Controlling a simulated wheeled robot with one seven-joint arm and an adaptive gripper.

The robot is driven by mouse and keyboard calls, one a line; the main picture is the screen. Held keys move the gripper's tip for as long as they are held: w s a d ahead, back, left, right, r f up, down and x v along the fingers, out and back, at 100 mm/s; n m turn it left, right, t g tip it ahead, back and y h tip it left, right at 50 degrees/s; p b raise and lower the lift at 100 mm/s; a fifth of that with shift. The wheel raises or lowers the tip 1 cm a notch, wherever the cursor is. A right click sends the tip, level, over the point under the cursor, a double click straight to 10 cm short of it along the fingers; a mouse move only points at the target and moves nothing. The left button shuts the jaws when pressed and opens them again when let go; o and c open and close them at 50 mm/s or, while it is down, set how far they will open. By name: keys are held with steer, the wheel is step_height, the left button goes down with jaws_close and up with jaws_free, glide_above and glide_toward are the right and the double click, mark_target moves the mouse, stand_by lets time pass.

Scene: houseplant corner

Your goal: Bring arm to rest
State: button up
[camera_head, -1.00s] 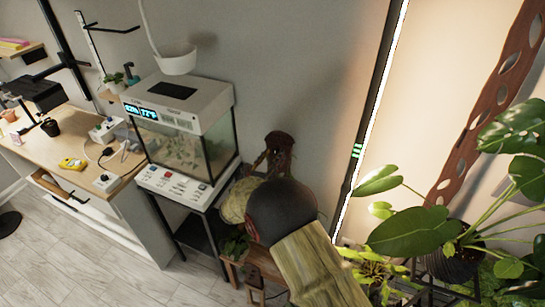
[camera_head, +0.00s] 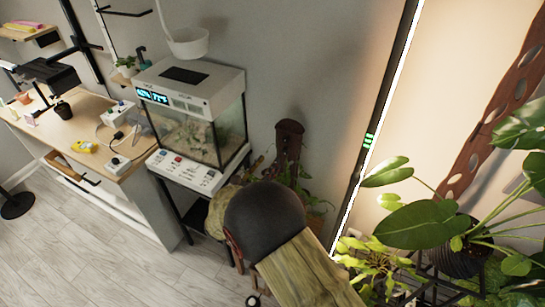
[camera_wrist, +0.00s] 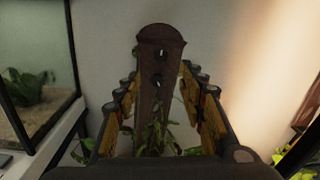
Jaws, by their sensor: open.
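My gripper (camera_wrist: 159,76) shows in the wrist view with its two jointed fingers spread apart and nothing between their pads. A dark brown post with holes (camera_wrist: 160,48) stands upright beyond the gap, with green leaves around its lower part. In the head view my arm reaches up from the bottom centre, with a dark rounded joint in front of the plants. The brown post also shows there (camera_head: 289,138), just above that joint. My fingers are mostly hidden behind my arm in the head view.
A glass terrarium (camera_head: 205,128) on a stand is left of my arm, close to the wall. A wooden workbench (camera_head: 88,130) is further left. A large-leaved potted plant (camera_head: 425,225) and a lit vertical light bar (camera_head: 383,110) are on the right. Bare floor (camera_head: 100,245) lies at lower left.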

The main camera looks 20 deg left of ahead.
steer(key=shift+s, duration=0.3)
stand_by(0.4)
steer(key=s+d+f+m+g+h, duration=0.35)
steer(key=d+f+m, duration=0.25)
steer(key=d+f, duration=0.25)
steer(key=s+d+r+m+g+h, duration=0.1)
steer(key=s+d+r+m+g, duration=0.1)
steer(key=s+d+m+g, duration=0.4)
steer(key=s+d+r+m+g+h, duration=0.1)
steer(key=s+d+r+m+g, duration=0.15)
steer(key=d, duration=0.65)
steer(key=s+d+r+m+y, duration=0.4)
steer(key=s+d+r+m, duration=0.4)
steer(key=d+r+m, duration=0.2)
steer(key=s+d+r+m+y, duration=0.4)
steer(key=s+d+r+m, duration=0.5)
steer(key=d+r+m, duration=0.2)
steer(key=shift+s+d+r+m, duration=0.2)
steer(key=shift+d+m, duration=0.25)
steer(key=shift+d, duration=0.15)
